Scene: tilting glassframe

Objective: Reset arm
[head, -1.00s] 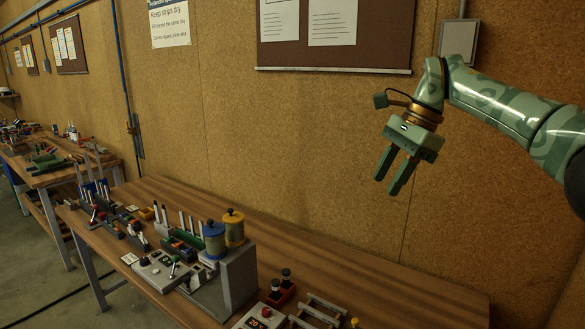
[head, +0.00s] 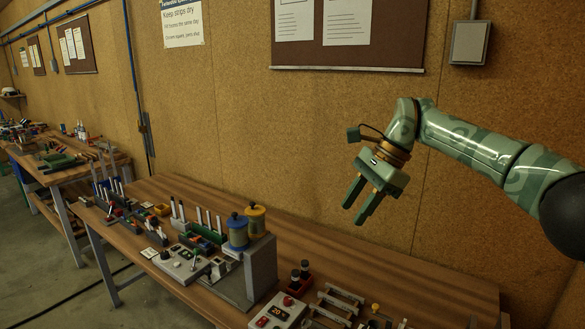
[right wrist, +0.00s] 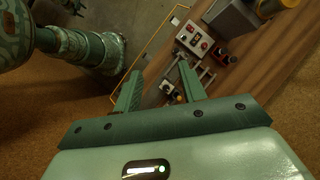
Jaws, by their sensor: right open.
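My right gripper (head: 360,200) hangs in the air above the back right part of the workbench (head: 400,275), in front of the cork wall. Its two green fingers are apart and nothing is between them. The right wrist view also shows the open gripper (right wrist: 158,85), with its fingers pointing toward the bench below. My left gripper is in neither view.
The bench carries a grey stand with a blue canister (head: 238,232) and a yellow canister (head: 256,219), a control box (head: 277,312), a metal rack (head: 338,300) and a dark-red holder (head: 298,282). A switch box (head: 469,42) is on the wall.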

